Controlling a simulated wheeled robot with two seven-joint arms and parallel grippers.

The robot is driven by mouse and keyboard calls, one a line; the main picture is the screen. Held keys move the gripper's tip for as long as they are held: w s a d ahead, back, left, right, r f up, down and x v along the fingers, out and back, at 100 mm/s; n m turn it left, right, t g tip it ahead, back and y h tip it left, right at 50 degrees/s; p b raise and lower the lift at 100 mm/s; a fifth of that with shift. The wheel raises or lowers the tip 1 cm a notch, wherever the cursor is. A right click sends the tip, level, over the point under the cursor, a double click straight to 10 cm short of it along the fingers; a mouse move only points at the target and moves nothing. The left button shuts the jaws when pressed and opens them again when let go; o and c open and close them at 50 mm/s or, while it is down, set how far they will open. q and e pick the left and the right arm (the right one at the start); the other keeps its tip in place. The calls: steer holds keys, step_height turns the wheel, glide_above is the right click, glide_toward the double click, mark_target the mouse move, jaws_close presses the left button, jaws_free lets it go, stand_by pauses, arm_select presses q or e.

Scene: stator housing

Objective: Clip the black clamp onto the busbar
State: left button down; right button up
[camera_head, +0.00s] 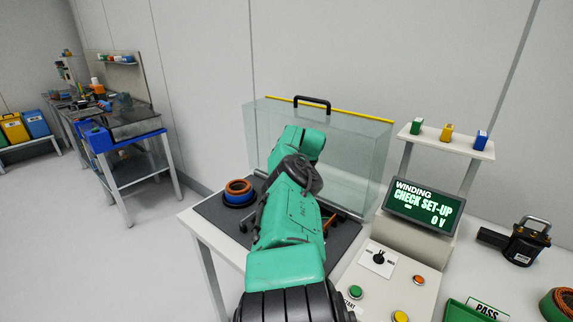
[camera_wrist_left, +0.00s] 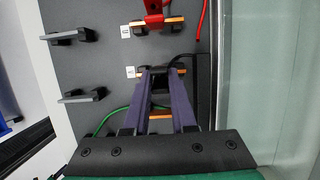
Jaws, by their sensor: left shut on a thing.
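In the left wrist view, my left gripper (camera_wrist_left: 158,72) has its two fingers close together at a black clamp (camera_wrist_left: 158,84), shut on it. A black cable (camera_wrist_left: 184,62) curves away to the right from there. An orange busbar (camera_wrist_left: 181,71) on black supports shows beside the fingertips, next to a small white label (camera_wrist_left: 130,72). The fingers hide much of the clamp, so I cannot tell whether its jaws are around the bar. In the head view my green arm covers the gripper and the clamp. My right gripper is not in view.
A red clamp (camera_wrist_left: 153,8) is at the upper orange bar (camera_wrist_left: 145,22), with a red cable (camera_wrist_left: 201,20) nearby. A green cable (camera_wrist_left: 108,121) lies lower left. Grey-black holders (camera_wrist_left: 66,38) stand on the dark mat. A clear guard (camera_head: 350,150) stands behind; coils (camera_head: 238,187) sit left.

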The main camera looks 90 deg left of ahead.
arm_select(q)
steer(key=shift+f, duration=0.2)
steer(key=shift+c, duration=2)
jaws_free()
steer(key=shift+r, duration=0.1)
steer(key=shift+p+v, duration=1.2)
steer(key=shift+p, duration=1.35)
steer(key=shift+p+v, duration=0.95)
steer(key=shift+p, duration=0.65)
